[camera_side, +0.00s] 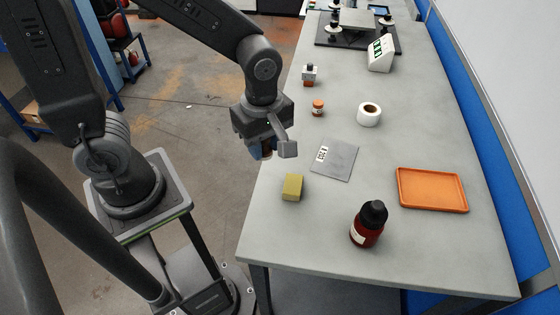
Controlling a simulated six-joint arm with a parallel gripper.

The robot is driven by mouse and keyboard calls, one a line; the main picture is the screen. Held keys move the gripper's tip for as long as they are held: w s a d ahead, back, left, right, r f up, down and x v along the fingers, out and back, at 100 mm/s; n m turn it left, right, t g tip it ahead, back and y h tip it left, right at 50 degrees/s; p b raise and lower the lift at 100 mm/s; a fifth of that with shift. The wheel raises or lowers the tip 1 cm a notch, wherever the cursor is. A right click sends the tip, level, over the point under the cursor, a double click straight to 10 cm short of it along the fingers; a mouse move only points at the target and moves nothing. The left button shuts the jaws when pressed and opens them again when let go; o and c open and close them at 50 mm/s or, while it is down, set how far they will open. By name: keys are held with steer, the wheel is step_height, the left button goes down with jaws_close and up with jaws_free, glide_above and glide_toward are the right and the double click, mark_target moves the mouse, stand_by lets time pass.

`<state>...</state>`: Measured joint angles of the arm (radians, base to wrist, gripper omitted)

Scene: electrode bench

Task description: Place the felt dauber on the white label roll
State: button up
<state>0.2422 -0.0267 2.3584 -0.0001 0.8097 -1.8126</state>
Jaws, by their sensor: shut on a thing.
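My gripper (272,150) is over the left edge of the grey bench, raised above its top and pointing down. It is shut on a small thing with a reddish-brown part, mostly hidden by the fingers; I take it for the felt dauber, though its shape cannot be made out.
A grey plate (336,160), a yellow block (292,187), a dark red bottle with black cap (368,226) and an orange tray (432,190) lie nearer. A small orange jar (318,108), a grey-topped item (309,74) and a white instrument (380,54) stand farther back. Bench around the roll is clear.

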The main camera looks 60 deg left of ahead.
steer(key=shift+w+a+r, duration=0.15)
steer(key=shift+a+r, duration=0.1)
steer(key=shift+a, duration=0.1)
steer(key=w+a+r, duration=0.1)
steer(key=w+a, duration=0.3)
steer(key=w, duration=0.6)
steer(key=w+a+r, duration=0.2)
steer(key=w+a, duration=0.3)
steer(key=w, duration=0.5)
steer(key=w+a+r, duration=0.1)
steer(key=w+a, duration=0.3)
steer(key=w, duration=0.6)
glide_above(370, 109)
step_height(370, 109, down, 7)
steer(key=shift+r, duration=0.1)
steer(key=shift+f, duration=2)
steer(key=shift+f, duration=0.1)
steer(key=o, duration=0.9)
